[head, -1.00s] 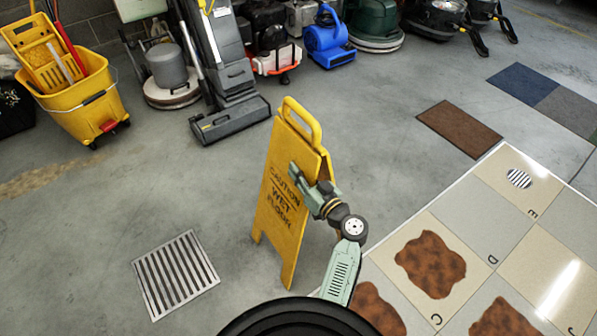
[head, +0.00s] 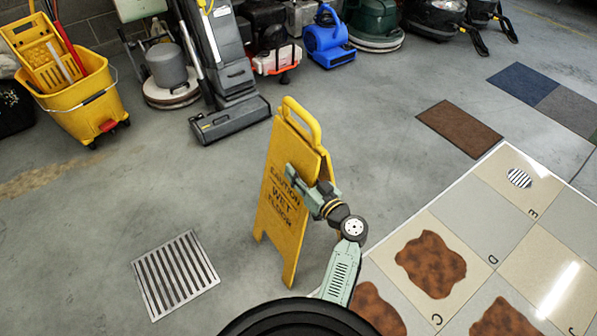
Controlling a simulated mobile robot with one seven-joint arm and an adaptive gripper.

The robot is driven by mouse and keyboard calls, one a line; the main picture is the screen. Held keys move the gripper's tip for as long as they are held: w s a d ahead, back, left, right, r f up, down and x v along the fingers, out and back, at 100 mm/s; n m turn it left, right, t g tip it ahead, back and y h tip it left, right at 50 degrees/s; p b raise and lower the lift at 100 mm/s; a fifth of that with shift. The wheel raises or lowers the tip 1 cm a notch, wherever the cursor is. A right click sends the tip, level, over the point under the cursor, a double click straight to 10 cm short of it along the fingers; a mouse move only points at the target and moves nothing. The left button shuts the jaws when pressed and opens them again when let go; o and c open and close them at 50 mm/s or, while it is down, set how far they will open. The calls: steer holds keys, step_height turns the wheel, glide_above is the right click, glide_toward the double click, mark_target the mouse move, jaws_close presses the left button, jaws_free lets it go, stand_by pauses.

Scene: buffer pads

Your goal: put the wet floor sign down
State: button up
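The yellow wet floor sign (head: 275,205) stands upright in the middle of the head view, its black lettering facing left and its feet seemingly at the grey concrete floor. A handle loop tops it, and a second panel shows behind at the right. My gripper (head: 292,178) is at the upper right part of the lettered panel and covers some of the text. The fingertips are small and lie against the yellow in the picture. I cannot tell whether they touch or hold the sign.
A floor drain grate (head: 176,273) lies left of the sign. Tiled flooring (head: 470,225) with brown stains is at the right, near a brown mat (head: 459,129). A yellow mop bucket (head: 80,100) and an upright floor machine (head: 228,95) stand behind. Bare concrete surrounds the sign.

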steer(key=b+v, duration=0.2)
steer(key=v, duration=1)
steer(key=shift+r, duration=0.3)
